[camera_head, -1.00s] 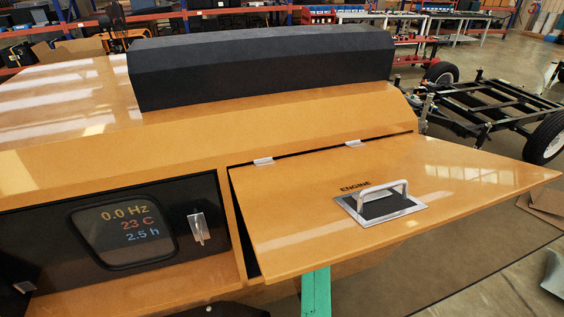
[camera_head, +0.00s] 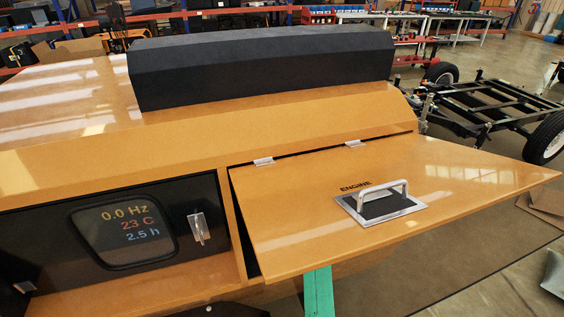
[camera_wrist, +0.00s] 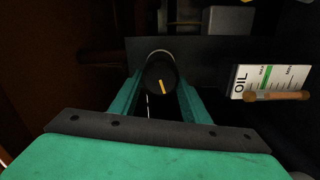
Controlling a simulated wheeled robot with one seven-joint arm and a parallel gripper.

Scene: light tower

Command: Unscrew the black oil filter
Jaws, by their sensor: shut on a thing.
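The black oil filter (camera_wrist: 159,72) shows in the wrist view as a dark round cap with a yellow mark, in front of a dark panel. My gripper (camera_wrist: 158,82) has its two green fingers on either side of the filter and is shut on it. The filter is still at the panel, and I cannot tell how far it is turned. In the head view the raised engine door (camera_head: 300,225) hides the filter and my gripper. Only a green part of my arm shows below the door.
An oil label (camera_wrist: 272,80) with a brown rod-like part (camera_wrist: 276,96) in front of it lies to the right of the filter. The compartment is dark and tight. A display panel (camera_head: 125,232) reads 0.0 Hz, left of the door.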

